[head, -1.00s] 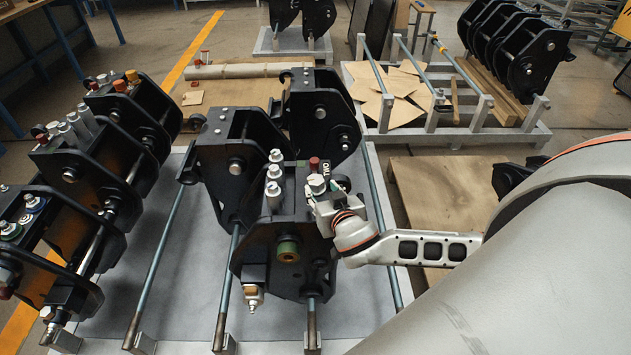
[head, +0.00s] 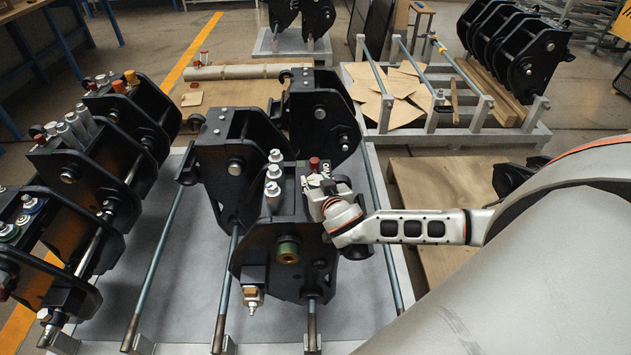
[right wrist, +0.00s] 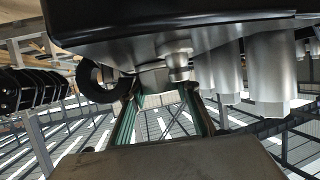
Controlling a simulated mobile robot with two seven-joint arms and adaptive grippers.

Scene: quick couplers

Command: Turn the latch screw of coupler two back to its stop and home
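Coupler two is most likely the black centre coupler (head: 268,238), which carries a label with letters too small to read surely. On its top are silver cylinders (head: 273,188), a red cap (head: 314,163) and a green patch. My right gripper (head: 318,188) is at the top right of this coupler, where I take the latch screw to be; it hides that spot. In the right wrist view, the green-padded fingers (right wrist: 160,100) stand apart. A grey block (right wrist: 153,77), perhaps the screw head, shows at their tips; whether they clamp it is unclear. My left gripper is out of view.
A black ring (right wrist: 100,80) and silver cylinders (right wrist: 270,75) flank the fingers closely. Another coupler row (head: 75,190) stands left, and a black coupler (head: 322,115) stands behind. A frame with cardboard (head: 395,85) is farther back.

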